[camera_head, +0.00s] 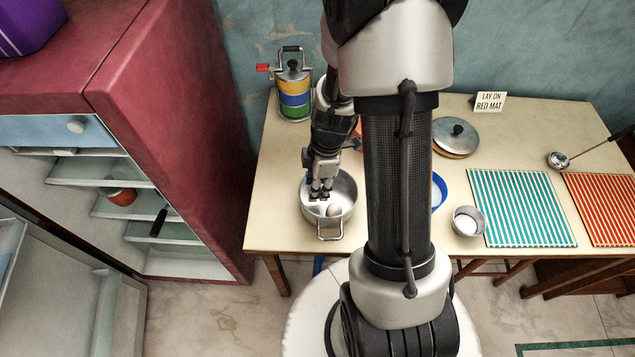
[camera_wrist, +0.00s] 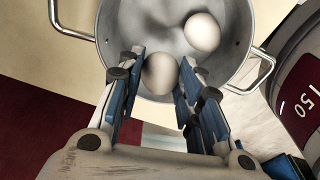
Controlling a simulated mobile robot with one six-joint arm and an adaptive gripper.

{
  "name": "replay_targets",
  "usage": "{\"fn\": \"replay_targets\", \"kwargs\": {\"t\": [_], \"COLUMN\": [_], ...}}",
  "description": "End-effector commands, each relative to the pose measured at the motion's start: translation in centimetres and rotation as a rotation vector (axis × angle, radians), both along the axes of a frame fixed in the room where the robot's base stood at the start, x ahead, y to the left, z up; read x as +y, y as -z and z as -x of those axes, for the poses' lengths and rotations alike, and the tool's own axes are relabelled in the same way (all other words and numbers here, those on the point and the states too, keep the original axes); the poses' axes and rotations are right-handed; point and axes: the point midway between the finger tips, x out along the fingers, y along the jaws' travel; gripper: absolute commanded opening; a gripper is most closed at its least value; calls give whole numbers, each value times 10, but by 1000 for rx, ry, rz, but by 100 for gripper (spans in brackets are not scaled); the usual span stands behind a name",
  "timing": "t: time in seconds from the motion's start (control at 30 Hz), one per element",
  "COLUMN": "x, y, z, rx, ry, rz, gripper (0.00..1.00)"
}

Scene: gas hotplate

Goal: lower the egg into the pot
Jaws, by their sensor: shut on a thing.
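The metal pot (camera_head: 347,192) stands near the left front of the table, and its inside also shows in the wrist view (camera_wrist: 125,22). One pale egg (camera_head: 333,210) lies in the pot, and it shows beyond the fingers in the wrist view (camera_wrist: 203,32). My gripper (camera_head: 320,190) points down over the pot's left part. In the wrist view my gripper (camera_wrist: 163,60) is shut on a second egg (camera_wrist: 160,74), held between the fingertips over the pot. Its height above the pot's floor is hard to tell. The fingers hide the held egg in the head view.
A blue-rimmed bowl (camera_head: 439,190) and a small metal cup (camera_head: 467,221) are right of my arm. Farther right are a teal mat (camera_head: 521,207), a red mat (camera_head: 604,205) and a ladle (camera_head: 560,160). An open fridge (camera_head: 190,130) is left.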

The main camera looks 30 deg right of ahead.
Motion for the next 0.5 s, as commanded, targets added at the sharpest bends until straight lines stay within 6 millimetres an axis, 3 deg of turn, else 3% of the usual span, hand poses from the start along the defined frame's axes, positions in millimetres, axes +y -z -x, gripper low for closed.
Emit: {"fn": "replay_targets", "kwargs": {"t": [0.27,0.3,0.5], "x": [0,0,0], "y": [1,1,1], "z": [0,0,0], "rx": [0,0,0], "ry": [0,0,0], "rz": [0,0,0], "gripper": [25,34,48]}}
